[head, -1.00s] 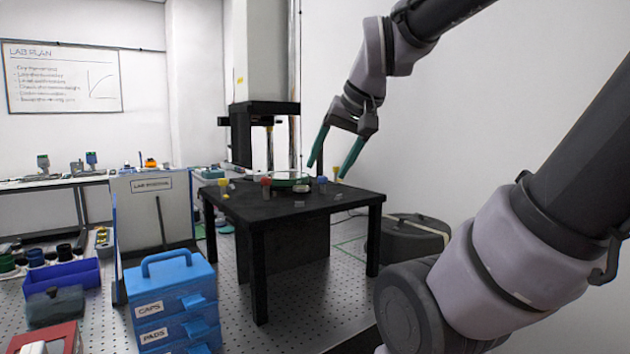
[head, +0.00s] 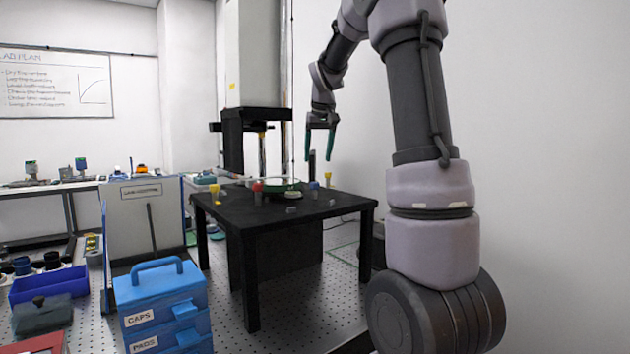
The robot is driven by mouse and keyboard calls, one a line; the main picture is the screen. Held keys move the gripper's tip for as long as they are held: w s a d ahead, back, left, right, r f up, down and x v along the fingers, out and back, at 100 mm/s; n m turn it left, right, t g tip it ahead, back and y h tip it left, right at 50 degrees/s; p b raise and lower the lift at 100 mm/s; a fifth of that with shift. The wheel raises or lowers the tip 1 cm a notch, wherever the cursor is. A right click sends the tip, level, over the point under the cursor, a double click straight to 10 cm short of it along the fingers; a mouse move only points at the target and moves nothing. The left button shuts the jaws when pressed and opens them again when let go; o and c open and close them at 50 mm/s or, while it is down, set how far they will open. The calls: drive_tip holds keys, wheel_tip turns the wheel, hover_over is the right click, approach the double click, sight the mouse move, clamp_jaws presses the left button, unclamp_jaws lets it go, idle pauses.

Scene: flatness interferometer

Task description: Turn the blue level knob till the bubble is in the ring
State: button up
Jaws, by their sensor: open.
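The blue level knob (head: 314,186) stands on the black table (head: 285,215), at the right of the round green-rimmed stage. A red knob (head: 257,188) is at the left of the stage, and a yellow knob (head: 328,177) is to the right of the blue one. My gripper (head: 319,158) is open and empty, fingers pointing down. In the picture it is above and slightly right of the blue knob, apart from it. A small round pale piece (head: 292,194) lies at the stage's front. The bubble and ring are too small to make out.
A tall instrument column (head: 258,60) stands behind the table. A blue drawer box (head: 160,300) is at the front left, beside a labelled grey panel (head: 145,215).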

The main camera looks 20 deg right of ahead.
sight(314, 183)
drive_tip(key=x, duration=0.9)
drive_tip(key=shift+f, duration=0.1)
drive_tip(key=shift+a, duration=0.1)
clamp_jaws()
